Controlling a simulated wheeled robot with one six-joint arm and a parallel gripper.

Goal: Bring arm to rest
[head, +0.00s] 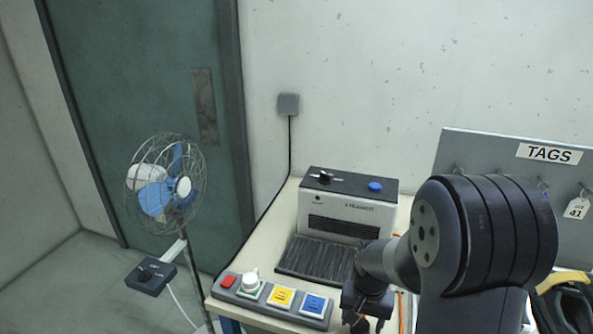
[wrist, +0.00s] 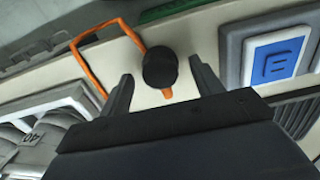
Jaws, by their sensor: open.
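My arm (head: 480,235) is bent in the right half of the head view, in front of the table. My gripper (head: 362,318) hangs low over the table front, partly cut off by the bottom edge. In the wrist view my gripper (wrist: 161,68) is open, its two dark fingers spread apart. A black round knob-like thing (wrist: 160,69) with an orange tip shows between the fingers; I cannot tell how far below them it is. Nothing is visibly held.
The table (head: 272,236) carries a grey heater-like box (head: 350,214), a dark brush mat (head: 318,259) and a button panel (head: 283,303). A TAGS board (head: 478,152) stands behind my arm. A fan (head: 168,185) stands left.

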